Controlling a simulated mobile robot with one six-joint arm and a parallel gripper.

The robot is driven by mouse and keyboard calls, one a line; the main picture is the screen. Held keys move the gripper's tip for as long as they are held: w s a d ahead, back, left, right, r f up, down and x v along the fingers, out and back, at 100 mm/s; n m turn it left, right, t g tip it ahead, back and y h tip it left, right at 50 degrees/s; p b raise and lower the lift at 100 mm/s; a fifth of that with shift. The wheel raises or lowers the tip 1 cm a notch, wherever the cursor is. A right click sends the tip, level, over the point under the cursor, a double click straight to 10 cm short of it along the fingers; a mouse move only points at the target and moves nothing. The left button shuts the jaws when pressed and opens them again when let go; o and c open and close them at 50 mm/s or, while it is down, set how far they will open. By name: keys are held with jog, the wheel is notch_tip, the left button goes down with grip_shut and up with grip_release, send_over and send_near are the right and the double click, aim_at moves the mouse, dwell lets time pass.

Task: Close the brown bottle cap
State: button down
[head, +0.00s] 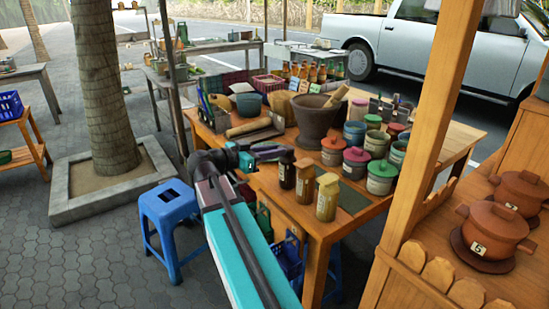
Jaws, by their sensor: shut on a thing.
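A small dark brown bottle (287,174) stands upright at the left front of the wooden table. Its dark brown cap (288,155) is at the top. My gripper (276,153) reaches in from the left, with its fingertips at the cap's height. It is shut on the cap, though the contact is small and partly hidden. I cannot tell whether the cap is raised or flush. A bottle with a brown top (305,180) and a tan bottle (327,198) stand close to its right.
The wooden table (357,215) also holds a large mortar (314,119) and several lidded jars to the right. A wooden post (425,150) rises at right. A blue stool (168,218) stands at left on open paving.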

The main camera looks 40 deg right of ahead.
notch_tip(320, 180, down, 2)
jog(key=h+b, duration=0.2)
jog(key=b, duration=0.3)
jog(key=shift+h+b, duration=0.3)
jog(key=shift+b, duration=0.2)
jog(key=c, duration=1.6)
grip_release()
jog(key=shift+a, duration=0.1)
jog(key=a, duration=0.9)
jog(key=w+a, duration=0.1)
jog(key=a, duration=0.3)
jog(key=shift+a+f, duration=0.3)
jog(key=shift+f, duration=0.1)
